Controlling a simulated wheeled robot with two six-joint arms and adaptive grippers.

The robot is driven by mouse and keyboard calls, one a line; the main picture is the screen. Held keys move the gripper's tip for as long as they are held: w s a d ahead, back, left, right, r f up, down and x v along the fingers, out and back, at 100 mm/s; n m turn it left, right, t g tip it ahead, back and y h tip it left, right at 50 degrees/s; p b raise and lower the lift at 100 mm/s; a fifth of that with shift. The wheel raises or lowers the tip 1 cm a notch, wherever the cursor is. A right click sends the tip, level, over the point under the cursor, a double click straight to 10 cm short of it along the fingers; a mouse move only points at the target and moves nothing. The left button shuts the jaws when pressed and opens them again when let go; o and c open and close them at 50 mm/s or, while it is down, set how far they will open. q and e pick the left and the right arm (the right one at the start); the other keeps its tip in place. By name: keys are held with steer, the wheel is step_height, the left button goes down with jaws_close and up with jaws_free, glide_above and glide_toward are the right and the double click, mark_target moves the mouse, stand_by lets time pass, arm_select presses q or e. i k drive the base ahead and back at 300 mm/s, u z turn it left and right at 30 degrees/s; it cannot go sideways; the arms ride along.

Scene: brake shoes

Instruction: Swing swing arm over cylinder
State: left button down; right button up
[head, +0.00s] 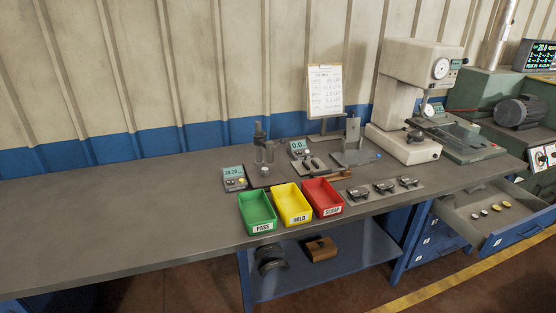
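Neither of my grippers is in the head view. A small grey fixture with upright posts (260,146) stands at the back of the bench, behind the coloured bins. To its right is an angle-plate fixture (353,146) with an upright plate and a blue-tipped handle. A large pale machine (408,85) with a round dial stands at the bench's right end. I cannot tell for sure which parts are the swing arm and the cylinder, as they are small at this distance. No contact by a gripper shows.
Green PASS (243,209), yellow HOLD (279,200) and red SCRAP (313,194) bins stand near the bench's front edge. Several small metal parts lie on a strip (368,197) right of them. A drawer (514,231) is open at right. The bench's left half (110,210) is clear.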

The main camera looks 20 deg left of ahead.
mark_target(269, 145)
steer(key=z, duration=0.7)
steer(key=i, duration=1.1)
steer(key=u, duration=0.4)
